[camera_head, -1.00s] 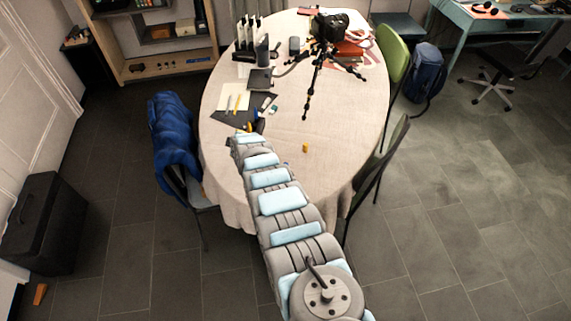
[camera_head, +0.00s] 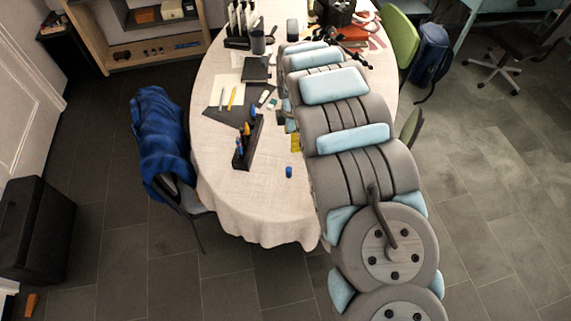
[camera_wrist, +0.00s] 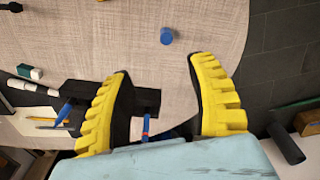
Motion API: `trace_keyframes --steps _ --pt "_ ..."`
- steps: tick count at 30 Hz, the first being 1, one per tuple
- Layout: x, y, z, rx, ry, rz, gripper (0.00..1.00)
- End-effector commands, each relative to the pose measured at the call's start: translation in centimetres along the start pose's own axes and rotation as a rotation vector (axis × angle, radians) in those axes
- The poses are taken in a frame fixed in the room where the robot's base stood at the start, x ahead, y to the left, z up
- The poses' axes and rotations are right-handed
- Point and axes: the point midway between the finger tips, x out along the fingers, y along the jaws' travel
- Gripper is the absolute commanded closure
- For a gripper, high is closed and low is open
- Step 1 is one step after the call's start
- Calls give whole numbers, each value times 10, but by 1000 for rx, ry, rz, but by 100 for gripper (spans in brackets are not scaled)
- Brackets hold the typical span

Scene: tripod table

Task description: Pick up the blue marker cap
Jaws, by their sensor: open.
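The blue marker cap (camera_head: 289,172) stands alone on the pale tabletop near the table's front end, just left of my arm in the head view. In the wrist view the cap (camera_wrist: 167,36) is beyond the fingertips, between their lines and apart from both. My gripper (camera_wrist: 158,66) is open and empty, with yellow ribbed fingers. In the head view my arm hides most of the gripper; a yellow patch beside the arm seems to be a finger.
A black pen holder (camera_head: 248,143) with several pens stands left of the cap; it shows behind the fingers in the wrist view (camera_wrist: 145,100). A notepad (camera_head: 226,91), dark pad and eraser lie farther back. Bare tabletop surrounds the cap. A blue-draped chair (camera_head: 160,135) stands left.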

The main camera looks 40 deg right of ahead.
Motion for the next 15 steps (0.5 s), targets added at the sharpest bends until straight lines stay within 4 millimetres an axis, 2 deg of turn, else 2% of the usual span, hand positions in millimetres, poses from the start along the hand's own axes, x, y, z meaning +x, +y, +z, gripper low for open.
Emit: trace_keyframes --steps 5,15 --pt "11 -2 2 -1 0 -5 43" --pt "53 -2 1 -1 1 -4 43"
